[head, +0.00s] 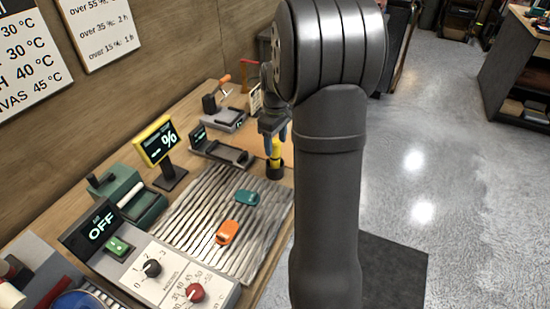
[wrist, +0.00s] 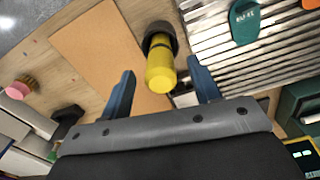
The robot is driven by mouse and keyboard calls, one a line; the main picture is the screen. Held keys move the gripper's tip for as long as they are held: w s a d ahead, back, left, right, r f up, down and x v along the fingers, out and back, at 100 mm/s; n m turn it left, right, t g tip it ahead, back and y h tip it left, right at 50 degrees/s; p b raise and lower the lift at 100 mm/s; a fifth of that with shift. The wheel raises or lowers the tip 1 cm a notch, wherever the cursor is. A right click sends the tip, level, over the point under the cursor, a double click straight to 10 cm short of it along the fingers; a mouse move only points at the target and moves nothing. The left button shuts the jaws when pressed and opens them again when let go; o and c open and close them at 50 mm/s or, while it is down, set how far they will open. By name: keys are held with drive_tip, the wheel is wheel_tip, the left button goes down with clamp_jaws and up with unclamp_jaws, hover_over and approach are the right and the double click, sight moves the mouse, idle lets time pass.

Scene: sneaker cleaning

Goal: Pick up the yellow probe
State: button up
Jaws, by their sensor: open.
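The yellow probe (head: 275,150) stands in a dark round holder (head: 275,171) at the right edge of the workbench. In the wrist view the yellow probe (wrist: 160,70) shows between my two blue fingers, with its dark holder (wrist: 160,38) beyond it. My gripper (head: 272,128) is open and just above the probe in the head view. In the wrist view my gripper's fingertips (wrist: 160,75) stand apart on either side of the probe, with gaps on both sides. My arm hides part of the bench's right side.
A ribbed metal plate (head: 190,205) carries a teal tag (head: 247,197) and an orange tag (head: 227,232). A yellow-framed percent display (head: 157,139) stands behind it. A control panel with a red knob (head: 195,292) is in front. A bare tan board (wrist: 95,50) lies beside the holder.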

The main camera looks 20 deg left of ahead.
sight(275, 151)
wheel_tip(275, 151, down, 4)
drive_tip(key=shift+a+f, duration=0.15)
drive_tip(key=shift+f, duration=0.1)
drive_tip(key=shift+c, duration=0.5)
drive_tip(key=c, duration=1)
drive_tip(key=shift+r, duration=0.15)
